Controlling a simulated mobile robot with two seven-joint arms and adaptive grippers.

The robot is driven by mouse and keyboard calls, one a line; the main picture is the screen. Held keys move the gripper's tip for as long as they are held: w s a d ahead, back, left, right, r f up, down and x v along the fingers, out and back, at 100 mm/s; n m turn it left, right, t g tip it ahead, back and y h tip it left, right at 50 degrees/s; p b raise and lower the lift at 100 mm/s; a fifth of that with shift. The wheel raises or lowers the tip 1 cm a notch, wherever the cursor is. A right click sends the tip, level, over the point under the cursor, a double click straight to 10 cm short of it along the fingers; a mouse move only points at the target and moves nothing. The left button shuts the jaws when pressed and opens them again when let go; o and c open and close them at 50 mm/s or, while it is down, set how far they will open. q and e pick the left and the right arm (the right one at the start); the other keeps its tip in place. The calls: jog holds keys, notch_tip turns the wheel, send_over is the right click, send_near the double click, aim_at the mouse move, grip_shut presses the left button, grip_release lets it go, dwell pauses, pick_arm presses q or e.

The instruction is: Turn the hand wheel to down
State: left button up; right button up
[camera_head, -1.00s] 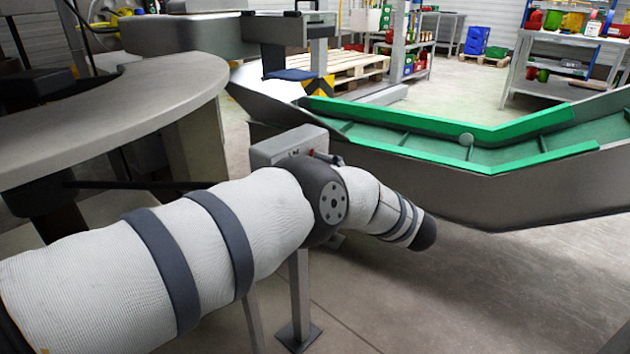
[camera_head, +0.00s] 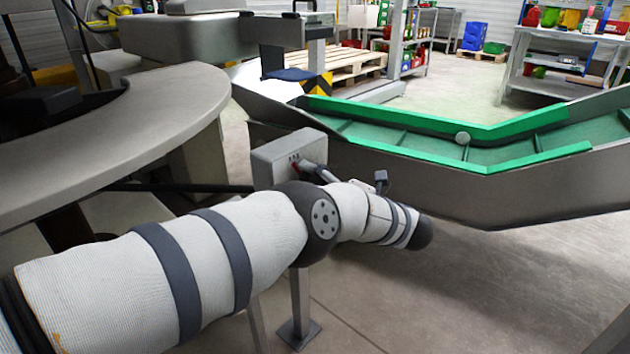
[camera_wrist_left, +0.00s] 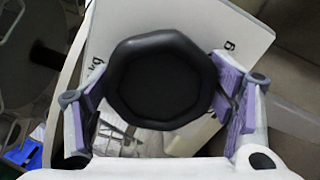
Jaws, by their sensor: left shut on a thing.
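The hand wheel (camera_wrist_left: 163,82) is a black, many-sided knob with a raised rim, in the middle of the left wrist view. My left gripper (camera_wrist_left: 160,104) has its purple pads on either side of the wheel and is shut on it. Behind the wheel is a pale panel (camera_wrist_left: 240,38) with small dark letters, partly covered by the wheel. In the head view my left arm crosses from the lower left, and its gripper and the wheel cannot be made out. My right gripper is in neither view.
A grey box (camera_head: 280,160) on a post stands behind my left arm. A metal trough with a green conveyor (camera_head: 400,141) runs to the right. A curved grey table (camera_head: 110,130) is at the left. Open floor (camera_head: 470,290) lies at the lower right.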

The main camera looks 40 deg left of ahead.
pick_arm(q)
jog(key=n, duration=0.2)
jog(key=n+p, duration=0.1)
jog(key=n, duration=0.2)
jog(key=shift+s+r+n, duration=0.1)
jog(key=shift+r+n, duration=0.1)
jog(key=shift+n, duration=0.1)
jog(key=n+p, duration=0.1)
jog(key=n, duration=0.4)
jog(key=shift+s, duration=0.1)
jog(key=n+p, duration=0.1)
jog(key=n, duration=0.4)
jog(key=shift+s+n, duration=0.1)
jog(key=shift+n, duration=0.3)
jog(key=shift+s+n, duration=0.1)
jog(key=shift+n, duration=2.1)
jog(key=o, duration=1.1)
jog(key=shift+o, duration=0.2)
jog(key=shift+f, duration=0.1)
